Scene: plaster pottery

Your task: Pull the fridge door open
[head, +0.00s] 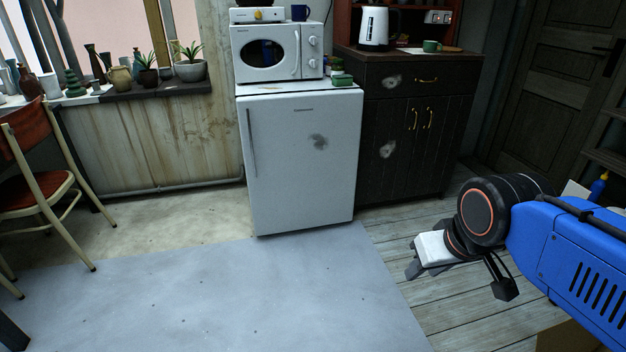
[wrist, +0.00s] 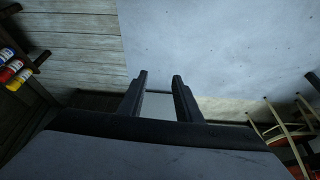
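The small white fridge (head: 302,185) stands against the back wall in the head view, and its door looks shut. A slim vertical handle (head: 250,138) runs down the upper left edge of the door. My gripper (head: 411,268) is in front of the fridge and to its right, apart from it, above the plank floor. In the wrist view my gripper's two dark fingers (wrist: 159,76) stand apart with nothing held between them. A pale patch shows between the fingers there; I cannot tell surely whether it is the fridge.
A white microwave (head: 277,52) sits on the fridge. A dark cabinet (head: 418,130) with a kettle (head: 374,28) stands close on its right. A red-brown chair (head: 42,187) is at the left. The grey floor area (head: 215,285) before the fridge is clear.

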